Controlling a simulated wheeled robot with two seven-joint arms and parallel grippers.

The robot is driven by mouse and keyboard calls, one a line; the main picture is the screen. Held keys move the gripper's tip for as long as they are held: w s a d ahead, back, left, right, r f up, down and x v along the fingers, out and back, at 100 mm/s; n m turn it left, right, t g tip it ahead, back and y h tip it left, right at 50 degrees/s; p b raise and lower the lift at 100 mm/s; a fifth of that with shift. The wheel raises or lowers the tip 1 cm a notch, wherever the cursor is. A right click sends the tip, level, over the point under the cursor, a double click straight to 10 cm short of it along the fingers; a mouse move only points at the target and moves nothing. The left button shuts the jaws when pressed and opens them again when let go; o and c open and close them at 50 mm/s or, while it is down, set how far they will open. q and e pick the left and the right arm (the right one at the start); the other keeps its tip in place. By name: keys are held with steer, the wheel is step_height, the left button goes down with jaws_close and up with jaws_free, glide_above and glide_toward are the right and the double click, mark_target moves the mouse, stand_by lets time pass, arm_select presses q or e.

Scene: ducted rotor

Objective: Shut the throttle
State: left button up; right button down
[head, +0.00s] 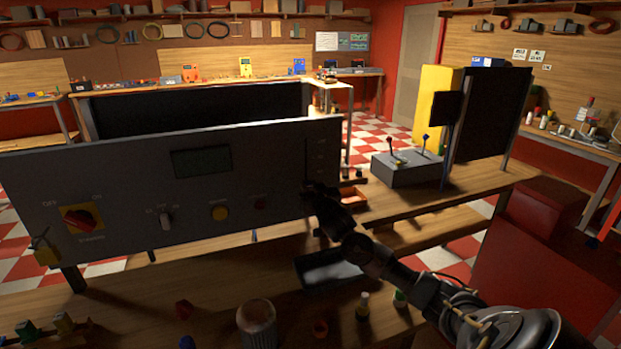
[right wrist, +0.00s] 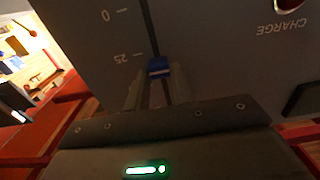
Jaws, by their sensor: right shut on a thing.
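The throttle is a slider with a blue knob (right wrist: 158,67) in a dark vertical slot on the grey control panel (head: 110,175). In the right wrist view the scale beside the slot appears upside down, with 0 near the top edge. The knob stands close to the 25 mark, a little beyond it from 0. My right gripper (right wrist: 157,84) is shut on the knob, one finger on each side. In the head view my right gripper (head: 316,190) is at the panel's lower right and hides the knob. My left gripper is not in view.
A grey lever box (head: 408,168) stands on the bench to the right. A tray (head: 328,270) and loose parts lie below.

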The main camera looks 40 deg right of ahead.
step_height(320, 180, down, 7)
steer(key=b, duration=0.2)
steer(key=shift+f+b, duration=0.15)
steer(key=shift+b, duration=0.2)
steer(key=shift+f, duration=0.1)
steer(key=c, duration=1.2)
jaws_free()
steer(key=shift+s, duration=0.1)
steer(key=b+v, duration=0.2)
steer(key=v, duration=0.8)
steer(key=shift+s+a, duration=0.2)
steer(key=shift+s, duration=0.05)
